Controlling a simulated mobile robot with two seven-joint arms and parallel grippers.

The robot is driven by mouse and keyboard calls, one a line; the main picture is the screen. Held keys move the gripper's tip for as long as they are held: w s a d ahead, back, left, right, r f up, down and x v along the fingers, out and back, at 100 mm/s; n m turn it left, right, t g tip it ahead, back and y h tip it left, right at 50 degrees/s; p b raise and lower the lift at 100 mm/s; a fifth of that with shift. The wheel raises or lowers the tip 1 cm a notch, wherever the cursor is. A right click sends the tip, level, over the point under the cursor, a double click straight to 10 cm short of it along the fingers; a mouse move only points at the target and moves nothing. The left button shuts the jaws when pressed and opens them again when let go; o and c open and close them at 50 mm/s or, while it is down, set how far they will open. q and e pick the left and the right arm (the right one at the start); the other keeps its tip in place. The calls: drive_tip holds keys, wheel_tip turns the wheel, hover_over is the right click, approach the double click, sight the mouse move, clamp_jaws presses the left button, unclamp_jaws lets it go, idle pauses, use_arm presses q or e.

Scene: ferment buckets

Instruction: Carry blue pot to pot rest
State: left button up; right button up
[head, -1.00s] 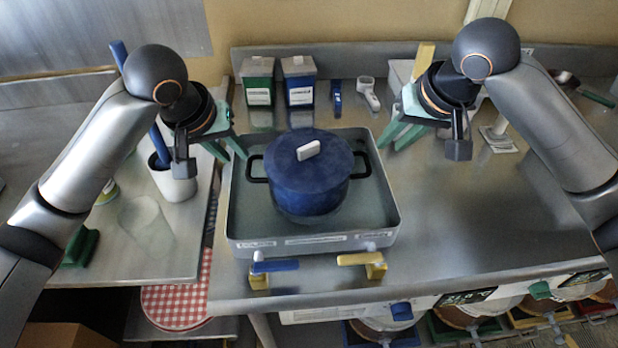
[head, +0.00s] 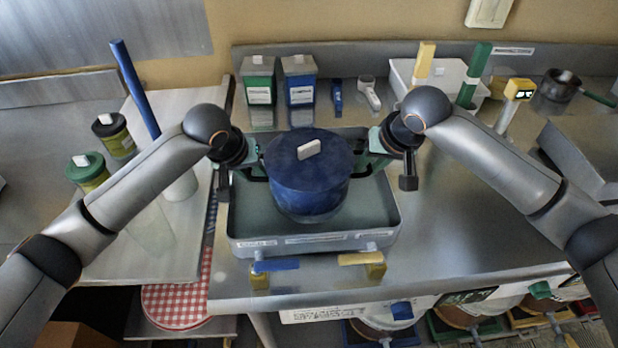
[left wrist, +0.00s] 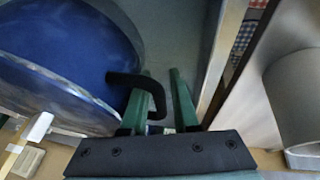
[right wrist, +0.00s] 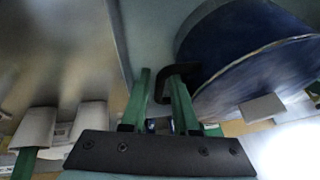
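The blue pot (head: 306,180), with a blue lid and white knob, sits upright in a shallow grey basin (head: 315,242). My left gripper (head: 250,172) is at its left handle. In the left wrist view, the black handle (left wrist: 128,79) has its outer bar between the open green fingers (left wrist: 166,98). My right gripper (head: 367,160) is at the right handle. In the right wrist view, that handle (right wrist: 164,82) lies between the open fingers (right wrist: 160,98). A gap shows between both pairs of fingers. I cannot tell which thing is the pot rest.
A white tub (head: 440,82) is at the back right. The counter right of the basin (head: 460,220) is clear. A red checked round (head: 178,303) lies lower left.

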use_arm(q)
clamp_jaws()
use_arm(e)
clamp_jaws()
idle(1.1)
use_arm(q)
drive_tip(key=shift+w+r, duration=0.15)
drive_tip(key=shift+r, duration=0.2)
use_arm(e)
drive_tip(key=shift+w+r, duration=0.1)
drive_tip(key=shift+r, duration=0.25)
